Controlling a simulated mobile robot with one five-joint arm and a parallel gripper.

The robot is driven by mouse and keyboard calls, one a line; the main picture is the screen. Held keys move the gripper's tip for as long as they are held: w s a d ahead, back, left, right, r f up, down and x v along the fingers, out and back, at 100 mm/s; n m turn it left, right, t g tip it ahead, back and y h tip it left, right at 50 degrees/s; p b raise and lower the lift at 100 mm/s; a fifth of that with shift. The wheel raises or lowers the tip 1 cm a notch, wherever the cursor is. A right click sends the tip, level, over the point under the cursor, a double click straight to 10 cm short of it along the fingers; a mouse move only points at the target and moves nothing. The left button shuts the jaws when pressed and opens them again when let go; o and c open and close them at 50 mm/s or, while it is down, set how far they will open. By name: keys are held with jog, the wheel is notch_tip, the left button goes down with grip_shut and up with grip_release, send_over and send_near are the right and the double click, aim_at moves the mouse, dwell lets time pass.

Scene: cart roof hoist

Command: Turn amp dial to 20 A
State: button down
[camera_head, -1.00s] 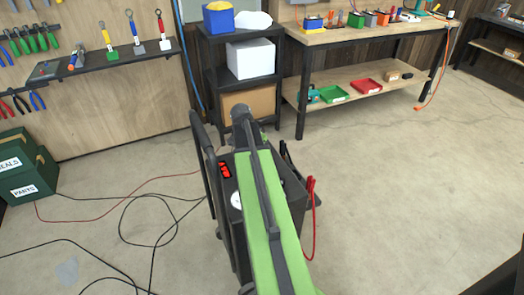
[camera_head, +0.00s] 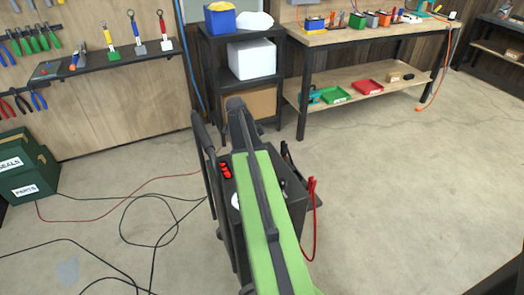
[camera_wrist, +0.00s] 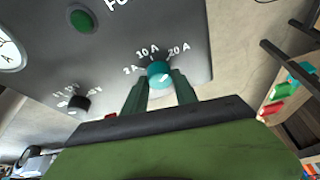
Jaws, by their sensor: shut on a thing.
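The amp dial (camera_wrist: 158,70) is a teal knob on a grey panel (camera_wrist: 125,48) in the wrist view. Labels 2 A, 10 A and 20 A fan around it, with 20 A at its upper right. A pale mark shows on the knob; its exact pointing is hard to read. My gripper (camera_wrist: 160,88) is shut on the dial, one dark green finger at each side. In the head view the dark charger cart (camera_head: 228,215) stands under my green arm, which hides the dial and my gripper.
On the panel are a green button (camera_wrist: 81,20), a black knob (camera_wrist: 78,103) and a white gauge (camera_wrist: 10,52). A red cable (camera_head: 313,215) hangs at the cart's right side. Black cables (camera_head: 150,205) lie on the floor at left. Floor at right is clear.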

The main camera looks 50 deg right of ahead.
jog(key=shift+s, duration=0.25)
jog(key=c, duration=1.1)
grip_release()
jog(key=shift+o, duration=0.4)
jog(key=shift+w, duration=0.1)
jog(key=p+v, duration=1.6)
jog(key=v, duration=0.1)
jog(key=shift+r, duration=0.2)
jog(key=shift+w+d, duration=0.1)
